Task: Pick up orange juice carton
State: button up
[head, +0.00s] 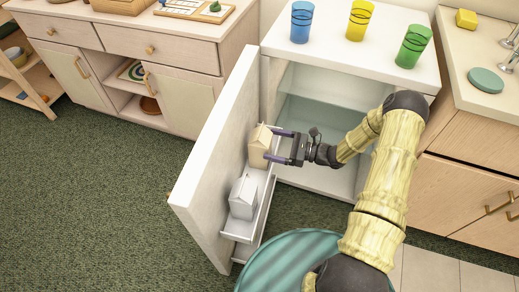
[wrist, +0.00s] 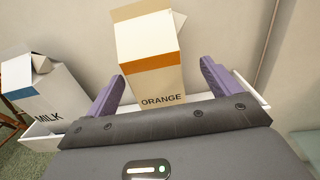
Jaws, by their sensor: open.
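The orange juice carton (head: 259,146) is cream with an orange band and stands in the door shelf of the open fridge. In the wrist view the carton (wrist: 150,60) shows the word ORANGE near its base, between the two purple fingers. My gripper (head: 273,146) is open, with one finger on either side of the carton; it also shows in the wrist view (wrist: 160,88). I cannot tell whether either finger touches it. A white milk carton (head: 243,196) stands in the same door shelf, nearer the front, and at left in the wrist view (wrist: 42,98).
The open fridge door (head: 214,165) stands left of my arm, with the door shelf (head: 262,205) on its inner side. Blue (head: 301,22), yellow (head: 361,20) and green (head: 413,46) cups stand on the fridge top. Green carpet (head: 100,200) is clear at left.

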aim_at(260, 143)
jog(key=shift+s+b+x, duration=0.2)
jog(key=shift+x, duration=1.1)
jog(key=shift+s+b+x, duration=0.15)
jog(key=shift+x, duration=1.15)
jog(key=shift+a, duration=0.1)
jog(key=c, duration=1.5)
jog(key=shift+o, duration=0.2)
notch_tip(260, 143, up, 10)
jog(key=shift+w+r+p, duration=0.1)
jog(key=shift+p, duration=1.1)
